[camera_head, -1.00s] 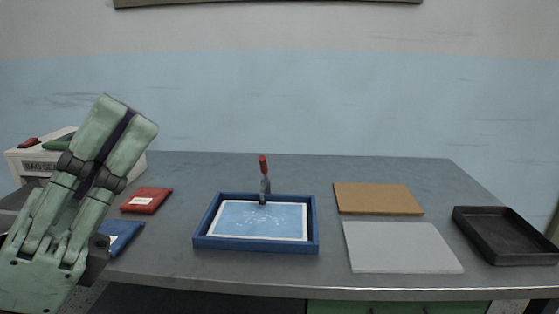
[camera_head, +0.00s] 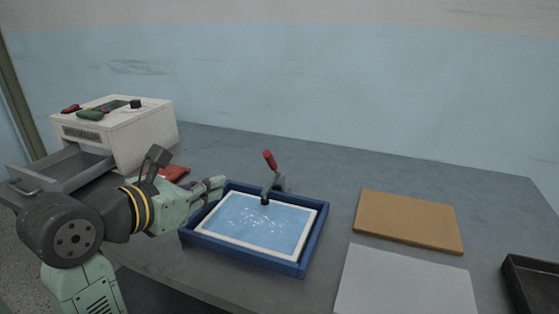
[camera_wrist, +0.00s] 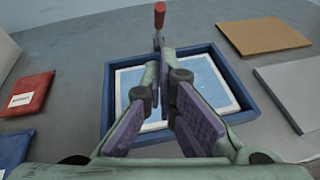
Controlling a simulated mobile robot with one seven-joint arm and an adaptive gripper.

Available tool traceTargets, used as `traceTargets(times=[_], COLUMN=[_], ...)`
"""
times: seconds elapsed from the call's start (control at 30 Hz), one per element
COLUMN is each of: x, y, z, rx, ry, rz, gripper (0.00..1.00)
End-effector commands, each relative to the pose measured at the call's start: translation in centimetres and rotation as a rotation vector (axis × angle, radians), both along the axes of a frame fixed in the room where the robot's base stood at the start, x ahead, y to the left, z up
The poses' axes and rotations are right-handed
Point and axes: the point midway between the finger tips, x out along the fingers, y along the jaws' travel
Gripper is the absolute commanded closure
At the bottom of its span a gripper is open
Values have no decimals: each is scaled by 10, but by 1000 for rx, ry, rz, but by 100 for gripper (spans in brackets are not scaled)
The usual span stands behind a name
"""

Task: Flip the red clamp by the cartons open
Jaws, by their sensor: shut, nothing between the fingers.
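The clamp (camera_head: 273,183) has a red handle (camera_head: 269,159) pointing up and tilted a little left. It stands at the back edge of a blue frame (camera_head: 311,245), its dark arm reaching over the white-bordered blue panel (camera_head: 258,224). In the wrist view the red handle (camera_wrist: 160,14) shows upright, just beyond my fingertips. My gripper (camera_head: 218,187) is shut and empty, left of the clamp over the frame's back left corner, not visibly touching it. In the wrist view my gripper (camera_wrist: 166,62) covers part of the panel and the clamp's lower part. I see no clear cartons.
A white bag sealer (camera_head: 120,130) stands back left. A red packet (camera_wrist: 28,93) and a blue packet (camera_wrist: 14,150) lie left of the frame. A brown board (camera_head: 410,219), a grey board (camera_head: 405,285) and a black tray (camera_head: 530,275) lie to the right. The table behind the clamp is clear.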

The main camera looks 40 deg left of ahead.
Motion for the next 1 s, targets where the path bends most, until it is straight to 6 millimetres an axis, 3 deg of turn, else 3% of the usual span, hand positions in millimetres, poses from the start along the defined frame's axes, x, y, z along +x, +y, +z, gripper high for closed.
traceTargets(times=[0.4, 0.57, 1.0], x=[-4, 4, 84], y=[6, 6, 13], z=[-5, -7, -36], rx=[0, -2, -4], ry=[27, 27, 28], rz=[21, 19, 16], gripper=[100, 100, 100])
